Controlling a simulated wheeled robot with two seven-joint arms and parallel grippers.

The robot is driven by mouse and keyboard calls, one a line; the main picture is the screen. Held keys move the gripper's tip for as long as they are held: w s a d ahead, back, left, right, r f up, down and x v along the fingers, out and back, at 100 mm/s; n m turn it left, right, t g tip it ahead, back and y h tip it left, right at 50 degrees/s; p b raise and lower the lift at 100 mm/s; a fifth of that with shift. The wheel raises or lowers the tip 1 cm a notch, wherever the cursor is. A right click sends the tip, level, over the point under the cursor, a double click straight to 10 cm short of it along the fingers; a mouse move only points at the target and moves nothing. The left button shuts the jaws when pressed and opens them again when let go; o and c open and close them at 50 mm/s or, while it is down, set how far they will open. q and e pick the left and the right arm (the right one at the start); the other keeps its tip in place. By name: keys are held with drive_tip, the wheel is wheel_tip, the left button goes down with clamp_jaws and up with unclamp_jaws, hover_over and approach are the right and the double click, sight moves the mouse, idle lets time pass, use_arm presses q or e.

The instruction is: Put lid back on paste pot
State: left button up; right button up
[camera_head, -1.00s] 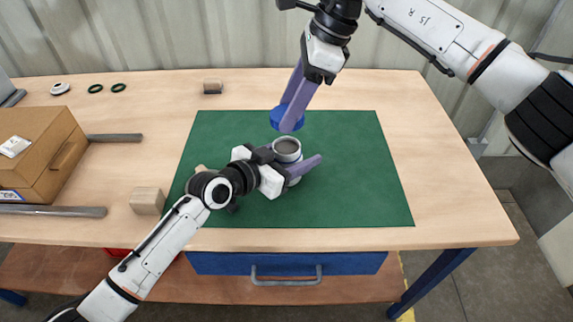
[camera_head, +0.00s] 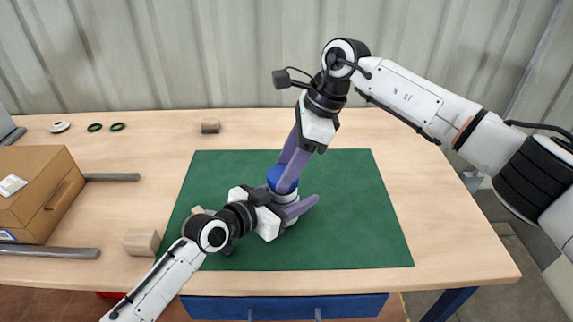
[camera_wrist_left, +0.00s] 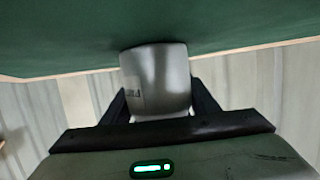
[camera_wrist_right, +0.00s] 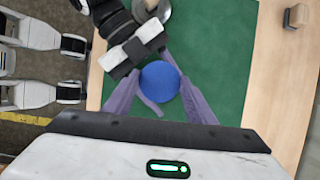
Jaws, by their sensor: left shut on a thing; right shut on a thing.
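The blue lid (camera_head: 284,179) is between the purple fingers of my right gripper (camera_head: 283,184), which is shut on it from above. The lid also shows as a round blue disc in the right wrist view (camera_wrist_right: 160,81). My left gripper (camera_head: 291,209) is shut on the grey paste pot, which stands upright on the green mat (camera_head: 350,215). The pot shows best in the left wrist view (camera_wrist_left: 155,82), with dark print on its side. The lid is over the pot's mouth and hides it. I cannot tell whether it touches the rim.
A cardboard box (camera_head: 35,200) and two grey bars (camera_head: 112,177) (camera_head: 50,252) lie at the left. Wooden blocks (camera_head: 142,242) (camera_head: 210,126), two dark green rings (camera_head: 94,127) and a white round item (camera_head: 60,127) are apart from the pot. The mat's right side is clear.

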sight(281, 201)
drive_tip(key=shift+f, duration=0.15)
drive_tip(key=shift+f, duration=0.75)
drive_tip(key=shift+f, duration=0.6)
drive_tip(key=m+t, duration=0.1)
drive_tip(key=m, duration=0.1)
drive_tip(key=shift+s+m, duration=0.1)
drive_tip(key=shift+m, duration=0.3)
drive_tip(key=m, duration=0.2)
drive_tip(key=m+t, duration=0.1)
drive_tip(key=m, duration=0.1)
drive_tip(key=shift+t+h, duration=0.3)
drive_tip(key=shift+h, duration=0.1)
drive_tip(key=shift+r, duration=0.1)
drive_tip(key=o, duration=1)
drive_tip(key=shift+c, duration=0.2)
drive_tip(key=shift+o, duration=0.2)
drive_tip(key=shift+s+a, duration=0.15)
